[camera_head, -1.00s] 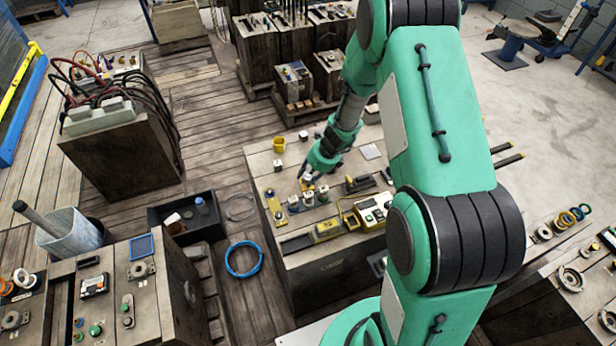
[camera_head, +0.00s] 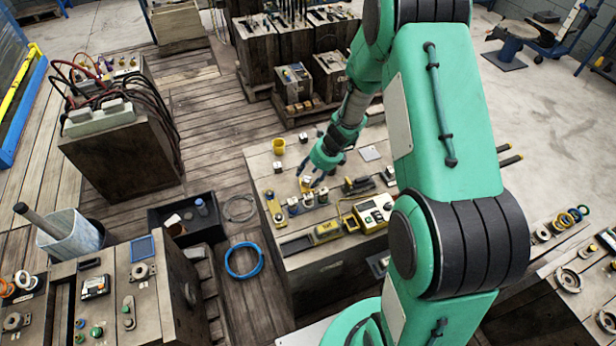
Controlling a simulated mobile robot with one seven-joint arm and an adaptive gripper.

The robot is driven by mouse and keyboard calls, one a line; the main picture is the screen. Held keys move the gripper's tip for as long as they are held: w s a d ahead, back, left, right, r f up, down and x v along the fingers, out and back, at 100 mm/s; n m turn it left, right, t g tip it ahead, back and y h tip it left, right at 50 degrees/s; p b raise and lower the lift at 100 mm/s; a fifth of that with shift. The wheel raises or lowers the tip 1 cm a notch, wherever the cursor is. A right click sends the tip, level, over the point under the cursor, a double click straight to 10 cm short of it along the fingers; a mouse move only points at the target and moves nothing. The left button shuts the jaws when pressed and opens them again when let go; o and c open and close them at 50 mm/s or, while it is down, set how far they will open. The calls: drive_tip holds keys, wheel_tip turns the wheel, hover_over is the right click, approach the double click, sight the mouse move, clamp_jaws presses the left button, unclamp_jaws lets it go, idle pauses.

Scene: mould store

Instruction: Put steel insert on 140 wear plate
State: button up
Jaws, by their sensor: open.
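My gripper (camera_head: 314,183) points down over the middle of the wooden bench, with its dark fingers apart. A small yellow piece (camera_head: 305,183) shows at the left finger; I cannot tell whether they touch. Small pale metal blocks stand on the bench, one to the left (camera_head: 278,167) and one farther back (camera_head: 303,137). Several small pieces on dark bases, such as one in a row (camera_head: 307,200), stand just in front of the gripper. I cannot tell which piece is the steel insert. No label for the 140 wear plate is readable; a yellow plate (camera_head: 275,209) lies at the left.
A yellow cup (camera_head: 279,146) stands at the back left of the bench and a flat grey plate (camera_head: 370,153) at the back right. A yellow device (camera_head: 372,211) and a long yellow-and-black tool (camera_head: 325,232) lie in front. A dark clamp-like tool (camera_head: 357,186) is close right of the gripper.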

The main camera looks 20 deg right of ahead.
drive_tip(key=p+v, duration=0.2)
drive_tip(key=v, duration=0.7)
drive_tip(key=shift+r+p, duration=0.2)
drive_tip(key=shift+p, duration=0.15)
drive_tip(key=shift+r, duration=0.1)
drive_tip(key=s+a+r+n, duration=0.3)
drive_tip(key=r+n, duration=0.2)
drive_tip(key=r, duration=0.3)
drive_tip(key=s+a+r+n, duration=0.3)
drive_tip(key=r+n, duration=0.1)
drive_tip(key=r, duration=0.4)
drive_tip(key=s+a+r+n, duration=0.3)
drive_tip(key=r+n, duration=0.2)
drive_tip(key=r, duration=0.3)
drive_tip(key=s+r+n+t+h, duration=0.1)
drive_tip(key=s+r+n, duration=0.6)
drive_tip(key=s, duration=0.4)
drive_tip(key=s+a+r+n+t+h, duration=0.1)
drive_tip(key=s+r+n+h, duration=0.1)
drive_tip(key=s+r+n, duration=0.5)
drive_tip(key=s+n, duration=0.1)
drive_tip(key=s, duration=0.3)
drive_tip(key=shift+s+a, duration=0.15)
drive_tip(key=shift+s, duration=0.05)
drive_tip(key=shift+r, duration=0.1)
